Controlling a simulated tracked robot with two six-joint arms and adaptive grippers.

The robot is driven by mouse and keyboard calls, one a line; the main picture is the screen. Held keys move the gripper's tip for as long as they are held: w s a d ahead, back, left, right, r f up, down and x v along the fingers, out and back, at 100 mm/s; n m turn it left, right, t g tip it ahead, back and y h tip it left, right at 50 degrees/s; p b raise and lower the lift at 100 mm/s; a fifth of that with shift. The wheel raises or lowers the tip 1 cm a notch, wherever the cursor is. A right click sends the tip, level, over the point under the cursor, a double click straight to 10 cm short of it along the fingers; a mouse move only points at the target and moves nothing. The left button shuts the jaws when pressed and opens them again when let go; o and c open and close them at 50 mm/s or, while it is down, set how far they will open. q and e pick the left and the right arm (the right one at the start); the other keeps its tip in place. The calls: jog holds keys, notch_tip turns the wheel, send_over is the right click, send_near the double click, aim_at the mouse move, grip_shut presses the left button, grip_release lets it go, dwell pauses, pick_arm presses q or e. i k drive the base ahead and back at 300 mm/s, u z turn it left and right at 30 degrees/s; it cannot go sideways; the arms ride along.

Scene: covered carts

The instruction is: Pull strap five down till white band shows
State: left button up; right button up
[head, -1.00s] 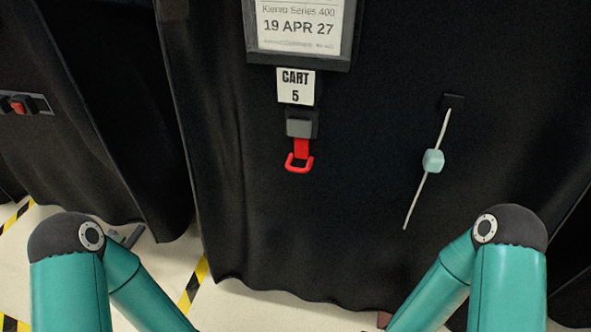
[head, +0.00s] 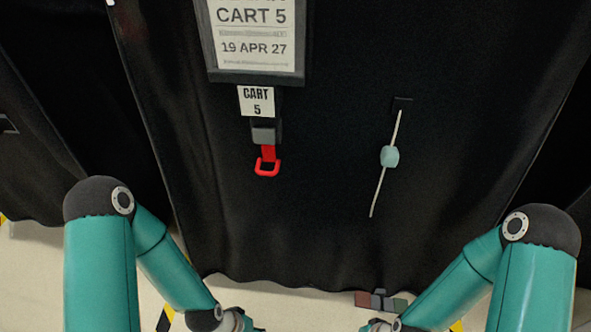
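The strap of cart 5 is a short red webbing (head: 268,152) that hangs from a grey buckle (head: 266,131) under the white "CART 5" tag (head: 257,102). A red loop handle (head: 267,168) is at its lower end. All the webbing that shows is red. Both my arms come in low, at the left and right, well below the strap and apart from it. Only their wrist ends reach the bottom edge of the head view. The grippers' fingers are cut off there.
The black cover (head: 330,215) fills the middle. A framed card (head: 254,38) reads "CART 5, 19 APR 27". Right of the strap hangs a pale cord (head: 376,192) with a light-blue bead (head: 389,156). A small coloured block (head: 379,300) lies below the cover's hem.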

aim_at(266, 174)
jog(key=z, duration=0.15)
jog(key=k, duration=1.3)
jog(key=u, duration=0.65)
jog(key=i, duration=1)
jog(key=z, duration=0.05)
